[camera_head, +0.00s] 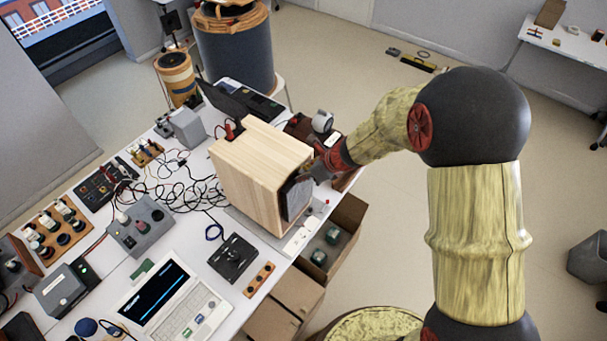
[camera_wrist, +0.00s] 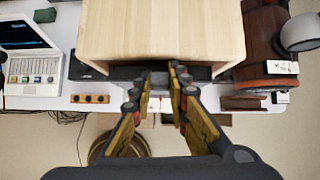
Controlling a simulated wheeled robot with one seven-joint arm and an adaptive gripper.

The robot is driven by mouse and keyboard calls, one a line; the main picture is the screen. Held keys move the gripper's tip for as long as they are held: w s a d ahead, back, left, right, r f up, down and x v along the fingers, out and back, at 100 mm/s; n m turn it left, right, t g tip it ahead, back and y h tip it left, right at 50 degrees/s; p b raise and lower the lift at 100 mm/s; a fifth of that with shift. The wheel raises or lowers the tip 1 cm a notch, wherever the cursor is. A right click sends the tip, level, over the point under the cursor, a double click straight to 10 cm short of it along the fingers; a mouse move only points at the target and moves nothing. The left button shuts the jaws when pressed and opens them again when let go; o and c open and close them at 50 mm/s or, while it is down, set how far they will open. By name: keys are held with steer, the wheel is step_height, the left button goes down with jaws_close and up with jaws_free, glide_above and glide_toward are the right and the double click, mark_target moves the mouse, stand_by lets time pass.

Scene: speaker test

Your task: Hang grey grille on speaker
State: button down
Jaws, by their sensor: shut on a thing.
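The speaker (camera_head: 258,170) is a pale wooden box standing upright near the right edge of the white table; its top fills the upper middle of the wrist view (camera_wrist: 160,32). The grey grille (camera_head: 296,200) is a dark panel at the speaker's front face. In the wrist view it shows as a thin dark strip (camera_wrist: 122,74) along the front edge. My gripper (camera_head: 312,174) is shut on the grille, with its fingers (camera_wrist: 161,76) just in front of the speaker. The fingers hide part of the grille. I cannot tell whether the grille touches the speaker.
A white power strip (camera_head: 299,236) lies by the table edge near the speaker. Open cardboard boxes (camera_head: 346,218) stand below that edge.

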steer(key=c, duration=1.7)
jaws_free()
steer(key=shift+o, duration=0.3)
steer(key=v, duration=1.2)
